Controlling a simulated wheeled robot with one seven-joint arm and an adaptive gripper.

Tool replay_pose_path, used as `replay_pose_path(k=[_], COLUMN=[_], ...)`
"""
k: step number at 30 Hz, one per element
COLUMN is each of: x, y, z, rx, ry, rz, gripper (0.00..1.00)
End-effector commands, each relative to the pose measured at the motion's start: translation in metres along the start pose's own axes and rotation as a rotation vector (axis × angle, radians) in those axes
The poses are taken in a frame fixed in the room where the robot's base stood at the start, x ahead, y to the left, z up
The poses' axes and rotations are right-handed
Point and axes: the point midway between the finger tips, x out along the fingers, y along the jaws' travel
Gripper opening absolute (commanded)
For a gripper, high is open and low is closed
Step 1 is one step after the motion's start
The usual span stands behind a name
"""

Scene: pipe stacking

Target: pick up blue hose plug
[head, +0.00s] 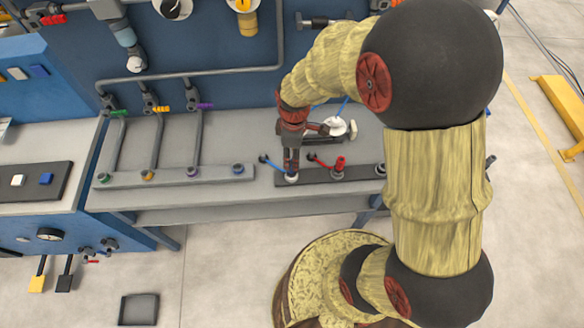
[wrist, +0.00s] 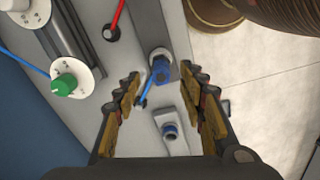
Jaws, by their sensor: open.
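The blue hose plug (wrist: 160,72) sits in a socket on the dark bar (wrist: 150,28), with its thin blue hose running off to one side. My gripper (wrist: 161,77) is open, with one finger on each side of the plug. The plug shows between the fingertips in the wrist view; whether a finger touches it I cannot tell. In the head view my gripper (head: 291,160) points down over the left end of the dark bar (head: 315,177), where the blue hose (head: 268,161) comes out. The plug itself is mostly hidden there by the fingers.
A red plug (head: 338,165) stands on the same bar, just right of my gripper. A light grey bar (head: 215,172) with several coloured ports lies to the left. A white round part (head: 335,127) is behind. Grey pipes rise to the blue panel.

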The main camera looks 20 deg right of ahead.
Motion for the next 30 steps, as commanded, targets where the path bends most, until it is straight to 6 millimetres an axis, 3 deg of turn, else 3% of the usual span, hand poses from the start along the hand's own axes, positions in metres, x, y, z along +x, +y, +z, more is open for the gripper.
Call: replay_pose_path(k=[15, 23, 30], x=[0.058, 0.061, 0.061], y=[-0.001, -0.001, -0.001], z=[-0.007, -0.007, -0.007], rx=[0.003, 0.003, 0.003], ry=[0.000, 0.000, 0.000], rz=[0.000, 0.001, 0.001], gripper=[0.41, 0.41, 0.27])
